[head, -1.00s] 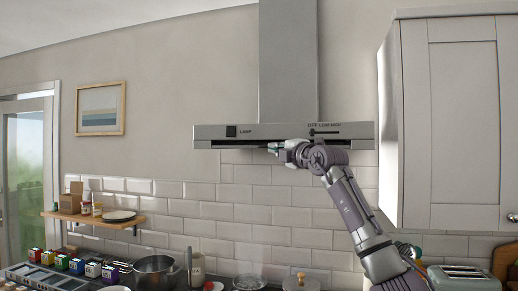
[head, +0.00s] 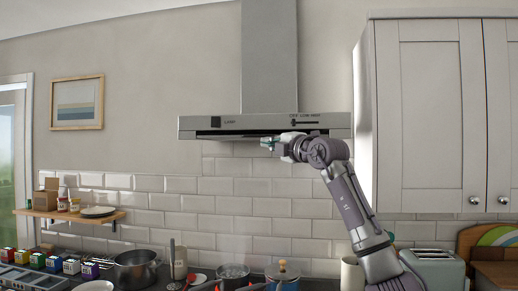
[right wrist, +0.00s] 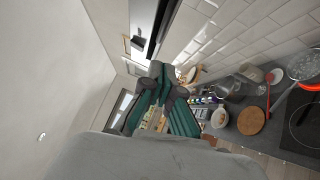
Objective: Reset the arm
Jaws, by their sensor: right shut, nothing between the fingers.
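My right arm reaches up from the lower right in the head view. Its gripper (head: 268,143) is just below the front edge of the range hood (head: 200,127), pointing left. In the right wrist view the green-padded fingers (right wrist: 160,92) come together at the tips, with nothing held between them. The hood's edge (right wrist: 150,25) shows at the top of that view. The hood carries a lamp switch at its left and a slider at its right. My left gripper is in neither view.
A wall cabinet (head: 420,115) hangs right of the arm. A wooden shelf (head: 70,214) with jars and a plate is on the left. Below stand a pot (head: 137,270), a pan (head: 233,272), a lidded jar (head: 283,274) and a toaster (head: 434,268). The tiled wall between is clear.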

